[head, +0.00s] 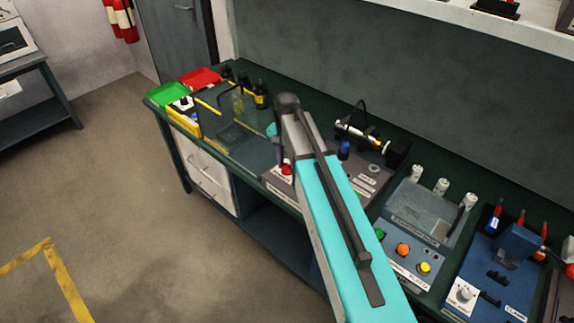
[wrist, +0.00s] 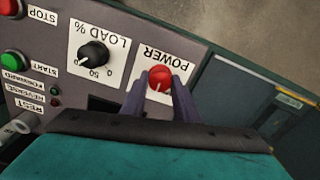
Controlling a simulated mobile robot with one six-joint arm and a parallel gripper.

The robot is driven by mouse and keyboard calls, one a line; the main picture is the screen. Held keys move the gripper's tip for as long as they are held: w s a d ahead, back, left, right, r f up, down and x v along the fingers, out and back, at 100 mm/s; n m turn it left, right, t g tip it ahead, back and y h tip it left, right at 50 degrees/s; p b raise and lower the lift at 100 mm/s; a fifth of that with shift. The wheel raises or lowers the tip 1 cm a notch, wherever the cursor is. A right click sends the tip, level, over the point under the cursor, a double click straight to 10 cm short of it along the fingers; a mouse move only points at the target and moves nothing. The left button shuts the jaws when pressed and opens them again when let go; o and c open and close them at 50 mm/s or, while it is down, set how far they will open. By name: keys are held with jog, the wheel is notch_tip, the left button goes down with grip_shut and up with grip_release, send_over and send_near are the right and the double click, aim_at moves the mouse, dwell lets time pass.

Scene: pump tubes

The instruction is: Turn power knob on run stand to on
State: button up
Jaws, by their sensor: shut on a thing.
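The red power knob (wrist: 160,75) sits on a white plate labelled POWER (wrist: 166,56) on the run stand's sloped panel, which appears upside down in the wrist view. My gripper (wrist: 160,88) is shut on the knob, with one dark finger on each side. A pale mark shows on the knob's face, but I cannot tell its setting clearly. In the head view the run stand (head: 372,172) is partly hidden behind my turquoise arm. A small red part (head: 286,168) shows on its front, left of the arm; my fingertips are not clear there.
Beside the power knob are a black LOAD % dial (wrist: 93,55), a green START button (wrist: 13,62) and a red STOP button (wrist: 10,8). A grey-blue unit (head: 410,245) with coloured buttons stands right of the arm. A dark clear-walled box (head: 240,125) stands to the left.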

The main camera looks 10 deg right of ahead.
aim_at(287, 166)
jog(key=m+b, duration=0.1)
jog(key=m, duration=0.4)
jog(key=shift+w, duration=0.1)
jog(key=shift+r+m, duration=0.1)
jog(key=shift+m, duration=2)
jog(key=o, duration=1.1)
jog(key=shift+c, duration=0.2)
jog(key=shift+b, duration=0.3)
notch_tip(287, 166, up, 14)
jog(key=b, duration=0.3)
jog(key=shift+f, duration=0.2)
